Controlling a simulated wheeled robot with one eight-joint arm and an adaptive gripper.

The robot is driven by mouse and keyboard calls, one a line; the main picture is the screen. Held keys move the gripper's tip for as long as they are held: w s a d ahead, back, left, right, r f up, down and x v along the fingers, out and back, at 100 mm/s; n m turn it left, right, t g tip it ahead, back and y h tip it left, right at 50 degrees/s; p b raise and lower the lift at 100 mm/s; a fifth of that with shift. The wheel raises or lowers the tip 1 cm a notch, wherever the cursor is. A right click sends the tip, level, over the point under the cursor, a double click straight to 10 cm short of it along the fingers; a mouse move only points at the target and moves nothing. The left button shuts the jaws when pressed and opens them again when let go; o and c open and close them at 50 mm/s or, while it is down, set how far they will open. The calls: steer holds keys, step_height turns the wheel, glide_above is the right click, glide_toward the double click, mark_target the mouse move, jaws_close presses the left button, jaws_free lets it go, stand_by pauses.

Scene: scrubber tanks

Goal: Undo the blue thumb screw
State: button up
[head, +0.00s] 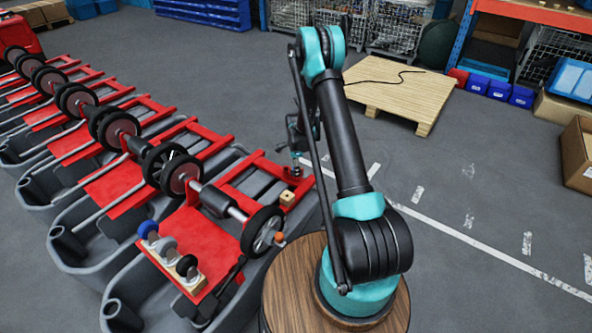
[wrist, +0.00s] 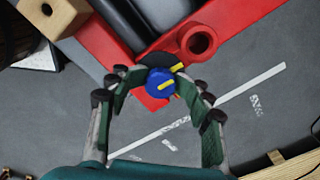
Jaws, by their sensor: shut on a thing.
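In the wrist view the blue thumb screw (wrist: 158,82) has a round blue head with yellow marks. It sits at the end of a red frame bar (wrist: 235,22), beside a round red socket (wrist: 200,43). My gripper (wrist: 158,80) has its green-padded fingers closed on either side of the blue head. The part below the head is hidden. In the head view my gripper (head: 294,160) reaches down to the end corner of the red frame (head: 260,160); the screw cannot be made out there.
A wooden block with a hole (head: 287,198) sits on the frame close by. A wooden rack (head: 180,272) on a red plate holds blue, grey and black knobs. Several similar red-framed grey tanks stand to the left. Open floor and a wooden pallet (head: 400,90) lie beyond.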

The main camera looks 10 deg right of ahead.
steer(key=n, duration=0.7)
stand_by(0.3)
steer(key=n, duration=0.6)
steer(key=shift+n, duration=0.4)
steer(key=o, duration=0.5)
steer(key=shift+r, duration=0.1)
steer(key=shift+r, duration=2.45)
